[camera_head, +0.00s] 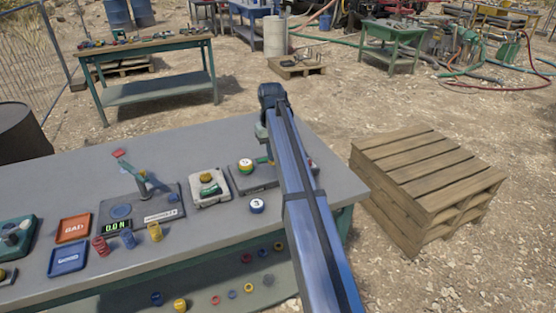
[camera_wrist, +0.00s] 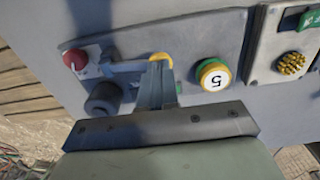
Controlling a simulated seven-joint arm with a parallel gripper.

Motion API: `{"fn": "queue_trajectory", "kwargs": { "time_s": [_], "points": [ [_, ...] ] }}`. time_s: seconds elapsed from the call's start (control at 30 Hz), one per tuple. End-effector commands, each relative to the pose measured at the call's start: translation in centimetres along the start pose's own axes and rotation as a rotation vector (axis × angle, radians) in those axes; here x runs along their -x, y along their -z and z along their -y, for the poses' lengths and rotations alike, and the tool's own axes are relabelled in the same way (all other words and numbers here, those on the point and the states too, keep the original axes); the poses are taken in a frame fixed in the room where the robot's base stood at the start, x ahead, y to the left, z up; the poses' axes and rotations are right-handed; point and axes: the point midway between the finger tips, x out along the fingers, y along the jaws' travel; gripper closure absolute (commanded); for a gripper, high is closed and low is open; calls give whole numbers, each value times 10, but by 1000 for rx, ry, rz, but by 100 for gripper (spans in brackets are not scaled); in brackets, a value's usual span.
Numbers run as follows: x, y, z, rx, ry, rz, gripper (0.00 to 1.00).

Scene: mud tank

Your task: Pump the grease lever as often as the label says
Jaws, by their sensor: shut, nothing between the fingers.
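In the wrist view, a grey plate bears what looks like the grease lever (camera_wrist: 125,68), a pale bar with a red knob (camera_wrist: 75,58) at its left end. A yellow round part (camera_wrist: 160,57) shows at the bar's right end, just beyond my fingertips. My gripper (camera_wrist: 160,72) is shut and empty over this end; I cannot tell whether it touches. A round yellow-and-green label (camera_wrist: 213,77) reads 5, upside down, right of the fingers. It also shows in the head view (camera_head: 246,165), where my arm hides most of the lever.
A dark cylinder (camera_wrist: 103,97) stands below the bar. A second disc reading 3 (camera_head: 256,205) is on the bench (camera_head: 205,240). Left are a unit with a yellow top (camera_head: 207,188), a force display (camera_head: 116,226), coloured spools and two trays. A pallet stack (camera_head: 425,170) stands right.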

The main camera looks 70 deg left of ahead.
Motion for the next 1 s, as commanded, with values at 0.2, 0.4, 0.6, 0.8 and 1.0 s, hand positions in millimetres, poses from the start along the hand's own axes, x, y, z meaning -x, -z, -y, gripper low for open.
{"fn": "queue_trajectory", "kwargs": {
  "time_s": [0.2,0.4,0.6,0.8,1.0],
  "points": [
    [-8,0,0,0,0,0,100],
    [-14,0,0,0,0,1,100],
    [-20,0,0,0,0,1,100],
    [-27,0,0,0,0,1,100],
    [-29,0,0,0,0,0,100]
  ]
}}
